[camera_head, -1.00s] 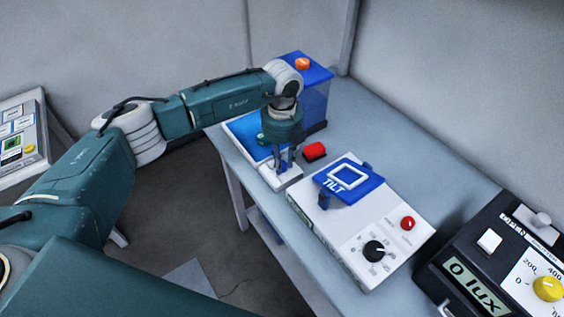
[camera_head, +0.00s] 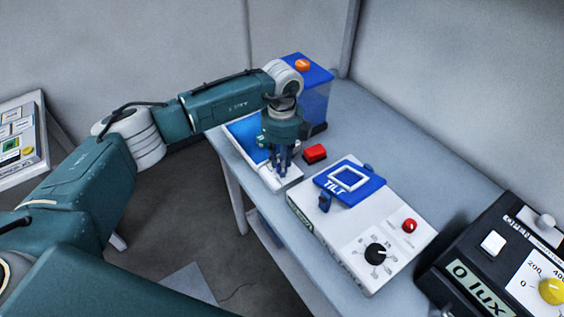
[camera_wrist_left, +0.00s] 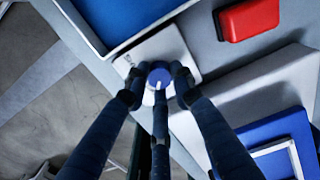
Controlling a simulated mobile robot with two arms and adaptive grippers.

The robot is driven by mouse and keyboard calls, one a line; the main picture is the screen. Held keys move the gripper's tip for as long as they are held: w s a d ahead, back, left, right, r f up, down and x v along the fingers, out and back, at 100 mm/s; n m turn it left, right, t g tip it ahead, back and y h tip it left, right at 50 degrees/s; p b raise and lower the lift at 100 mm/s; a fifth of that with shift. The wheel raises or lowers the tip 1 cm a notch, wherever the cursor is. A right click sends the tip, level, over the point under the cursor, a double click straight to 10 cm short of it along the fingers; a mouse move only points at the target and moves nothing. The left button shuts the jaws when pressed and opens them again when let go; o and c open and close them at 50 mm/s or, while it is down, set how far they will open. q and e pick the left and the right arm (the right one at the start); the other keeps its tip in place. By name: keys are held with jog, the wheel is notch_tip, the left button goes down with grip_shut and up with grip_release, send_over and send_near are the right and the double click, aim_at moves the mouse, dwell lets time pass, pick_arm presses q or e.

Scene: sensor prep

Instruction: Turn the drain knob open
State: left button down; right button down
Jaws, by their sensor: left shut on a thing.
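The drain knob (camera_wrist_left: 158,76) is small, round and blue with a white pointer line. It sits on a white panel (camera_wrist_left: 186,52) at the near edge of a blue basin (camera_wrist_left: 112,18). In the wrist view the fingers of my left gripper (camera_wrist_left: 157,88) are closed around the knob, and the pointer shows between them. In the head view my left gripper (camera_head: 281,172) points down at the panel, and its fingers hide the knob. The basin (camera_head: 246,133) also shows there, partly behind the gripper. My right gripper is not in view.
A red block (camera_head: 315,153) lies close to the right of my left gripper. A white box with a blue TILT plate (camera_head: 335,190) and a black dial (camera_head: 376,250) stands nearer. A black lux meter (camera_head: 462,262) is at right.

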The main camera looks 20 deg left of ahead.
pick_arm(q)
jog(key=shift+w+r, duration=0.15)
jog(key=c, duration=1.5)
grip_release()
jog(key=shift+o, duration=0.2)
notch_tip(320, 180, up, 12)
